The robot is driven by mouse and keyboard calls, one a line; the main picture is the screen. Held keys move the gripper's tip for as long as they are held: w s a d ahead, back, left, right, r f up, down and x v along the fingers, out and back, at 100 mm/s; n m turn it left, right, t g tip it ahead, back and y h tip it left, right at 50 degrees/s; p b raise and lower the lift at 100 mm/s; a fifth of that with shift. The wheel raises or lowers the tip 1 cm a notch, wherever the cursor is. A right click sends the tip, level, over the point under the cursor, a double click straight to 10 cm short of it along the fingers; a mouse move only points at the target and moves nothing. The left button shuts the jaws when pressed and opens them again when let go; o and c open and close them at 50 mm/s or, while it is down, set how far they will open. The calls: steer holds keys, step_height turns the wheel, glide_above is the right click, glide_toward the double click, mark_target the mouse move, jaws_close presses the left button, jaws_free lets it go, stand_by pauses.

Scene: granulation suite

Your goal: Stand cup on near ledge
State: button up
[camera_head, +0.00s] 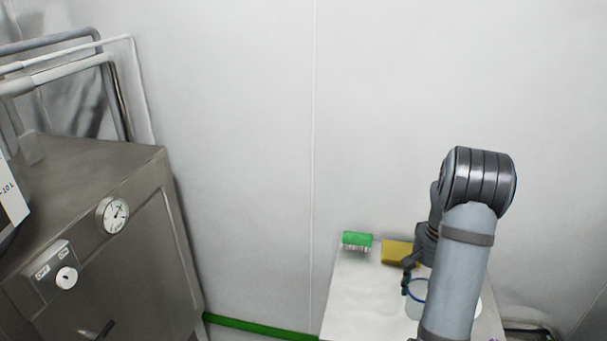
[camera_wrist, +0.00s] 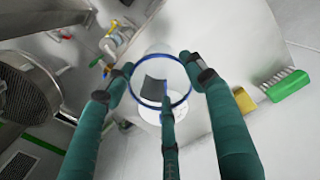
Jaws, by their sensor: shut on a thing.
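A clear cup (camera_head: 414,306) with a blue rim is held by my gripper (camera_head: 407,274) at the lower right of the head view, over or at the white worktop (camera_head: 352,299). My forearm hides part of it. In the wrist view the cup (camera_wrist: 152,68) sits between the teal fingers of my gripper (camera_wrist: 160,80), which is shut on it at the rim. A dark grey patch shows within the rim; I cannot tell what it is. I cannot tell whether the cup's base touches the surface, nor which part is the near ledge.
A green brush (camera_head: 357,240) and a yellow block (camera_head: 397,252) lie at the worktop's back edge. Several small coloured items (camera_wrist: 112,40) show at the wrist view's upper left. A steel cabinet (camera_head: 110,250) with a dial stands left. The worktop's left part is clear.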

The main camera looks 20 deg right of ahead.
steer(key=shift+s+a+m, duration=0.1)
steer(key=shift+a+m, duration=0.15)
steer(key=shift+m, duration=0.25)
steer(key=s+a+r+n, duration=0.1)
steer(key=a+r+n, duration=0.1)
steer(key=a, duration=1)
steer(key=s+a+r+n, duration=0.1)
steer(key=a+r+n, duration=0.2)
steer(key=a, duration=0.8)
steer(key=s+a+r+n, duration=0.1)
steer(key=a+r+n, duration=0.2)
steer(key=a, duration=0.9)
steer(key=shift+s+a+n, duration=0.25)
steer(key=shift+a+n, duration=0.05)
steer(key=shift+n, duration=0.3)
steer(key=shift+w+f, duration=0.1)
